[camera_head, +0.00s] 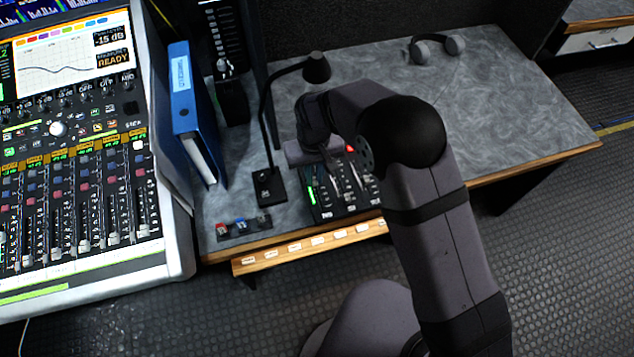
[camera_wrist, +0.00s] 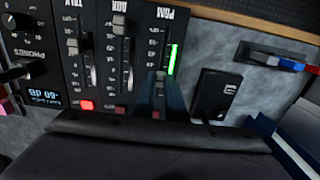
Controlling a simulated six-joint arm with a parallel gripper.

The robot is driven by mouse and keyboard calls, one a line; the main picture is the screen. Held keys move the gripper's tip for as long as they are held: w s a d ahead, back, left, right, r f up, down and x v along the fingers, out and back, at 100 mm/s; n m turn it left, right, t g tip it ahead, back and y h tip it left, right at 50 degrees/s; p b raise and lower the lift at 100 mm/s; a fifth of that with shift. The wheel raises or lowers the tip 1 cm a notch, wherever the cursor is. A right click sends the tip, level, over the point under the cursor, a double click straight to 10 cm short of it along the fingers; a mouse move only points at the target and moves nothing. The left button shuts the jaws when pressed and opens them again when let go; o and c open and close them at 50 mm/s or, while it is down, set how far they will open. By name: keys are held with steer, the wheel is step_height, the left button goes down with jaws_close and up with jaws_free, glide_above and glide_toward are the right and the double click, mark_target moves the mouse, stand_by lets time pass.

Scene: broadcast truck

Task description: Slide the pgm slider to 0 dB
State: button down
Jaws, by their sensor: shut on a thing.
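A small mixer panel (camera_head: 345,190) lies on the grey desk in the head view, partly hidden by my arm. The wrist view shows it upside down, with faders labelled TALK, AUX and PGM. The PGM slider (camera_wrist: 160,84) is in its slot beside a lit green level bar (camera_wrist: 172,60). My gripper (camera_wrist: 161,97) is shut on the slider's cap, a finger on each side. The fingers hide much of the cap and part of the slot. In the head view, my gripper (camera_head: 309,168) is over the panel's left part. A screen (camera_head: 112,45) reads -15 dB and READY.
A desk lamp (camera_head: 266,125) stands just left of the panel. A blue binder (camera_head: 190,105) and the large mixing console (camera_head: 80,190) are further left. Headphones (camera_head: 436,47) lie at the back. The desk's right side is clear.

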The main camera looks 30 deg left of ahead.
steer(key=c, duration=1.8)
jaws_free()
steer(key=shift+o, duration=0.2)
steer(key=shift+d, duration=0.1)
